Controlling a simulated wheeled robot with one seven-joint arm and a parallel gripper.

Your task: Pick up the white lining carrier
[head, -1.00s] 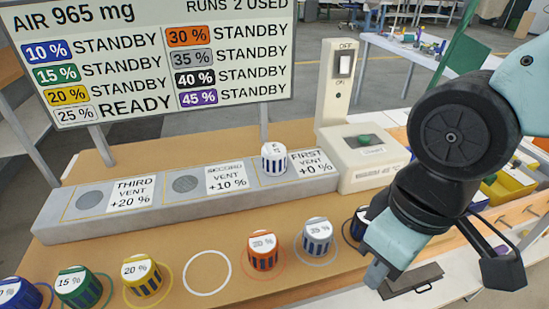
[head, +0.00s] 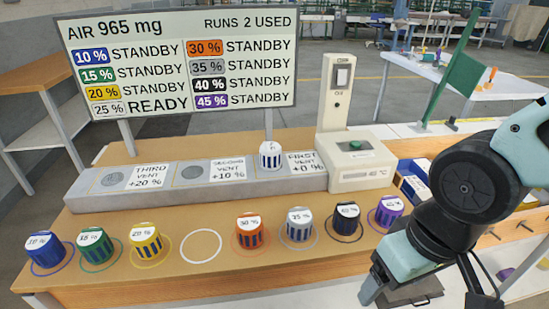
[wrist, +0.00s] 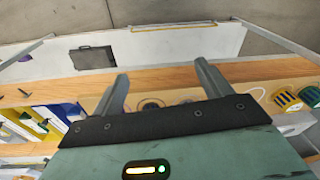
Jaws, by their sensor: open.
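The white carrier (head: 270,155) is a small upright cup with a pale top label and dark blue slots. It stands on the first vent of the long grey vent block (head: 110,197), left of the FIRST VENT label. My gripper (head: 368,289) is low at the right front in the head view, well apart from the white carrier. In the wrist view my gripper (wrist: 161,82) shows two spread fingers with nothing between them. I cannot make out the white carrier in the wrist view.
Blue, green, yellow, orange, grey, black and purple carriers stand in a front row on coloured rings. A white ring (head: 201,245) among them is empty. A pale press box with a switch post (head: 335,95) stands right of the block. The sign (head: 178,65) reads 25 % READY.

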